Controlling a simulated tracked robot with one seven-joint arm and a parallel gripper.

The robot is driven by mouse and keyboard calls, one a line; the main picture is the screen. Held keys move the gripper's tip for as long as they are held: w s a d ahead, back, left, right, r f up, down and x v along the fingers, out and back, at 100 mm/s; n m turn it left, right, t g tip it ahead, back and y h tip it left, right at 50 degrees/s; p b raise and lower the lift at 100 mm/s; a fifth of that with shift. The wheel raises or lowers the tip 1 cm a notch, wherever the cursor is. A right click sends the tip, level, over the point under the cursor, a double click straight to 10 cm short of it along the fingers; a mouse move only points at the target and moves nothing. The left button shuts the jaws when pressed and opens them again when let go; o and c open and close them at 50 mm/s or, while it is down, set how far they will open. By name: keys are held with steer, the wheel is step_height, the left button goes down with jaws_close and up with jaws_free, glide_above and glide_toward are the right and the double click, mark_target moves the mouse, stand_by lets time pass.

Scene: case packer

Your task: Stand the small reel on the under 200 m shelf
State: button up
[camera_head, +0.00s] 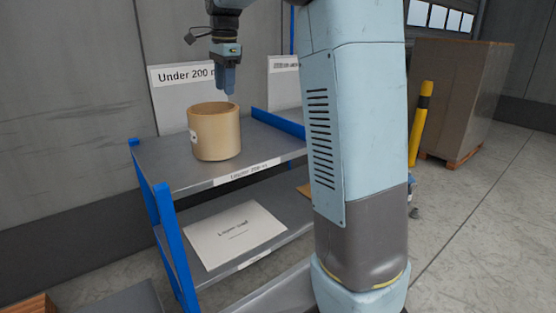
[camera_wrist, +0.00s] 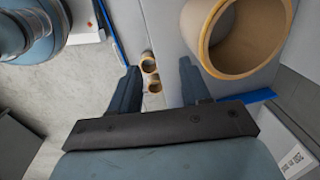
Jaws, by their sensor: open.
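A tan, hollow, open-topped reel (camera_head: 215,133) stands upright on the grey top shelf (camera_head: 180,177) of the blue-framed rack, under the "Under 200 m" sign (camera_head: 182,76). Its open rim shows large and close in the wrist view (camera_wrist: 208,50), right of my fingers. My gripper (camera_head: 229,92) points down just above the reel's back right rim, apart from it. In the wrist view its fingers (camera_wrist: 159,66) are spread with nothing gripped. Two small tan rings (camera_wrist: 150,84) show between and beyond the fingers, farther off; I cannot tell what they rest on.
A lower shelf holds a white printed sheet (camera_head: 236,235). My arm hides the rack's right end. A yellow and black post (camera_head: 420,125) and a large brown wrapped load (camera_head: 455,95) stand right. The top shelf is bare around the reel.

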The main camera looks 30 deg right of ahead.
steer(key=s+f+n+t, duration=0.1)
steer(key=s+f+n, duration=0.2)
steer(key=s, duration=0.8)
steer(key=s+f+n+t, duration=0.2)
steer(key=s+f+n, duration=0.2)
steer(key=s+n, duration=0.3)
steer(key=s+d+f+n+t, duration=0.1)
steer(key=s+f+n, duration=0.2)
steer(key=s, duration=1.3)
steer(key=n, duration=0.3)
steer(key=shift+f, duration=0.35)
steer(key=shift+s+d, duration=0.1)
steer(key=shift+c, duration=0.4)
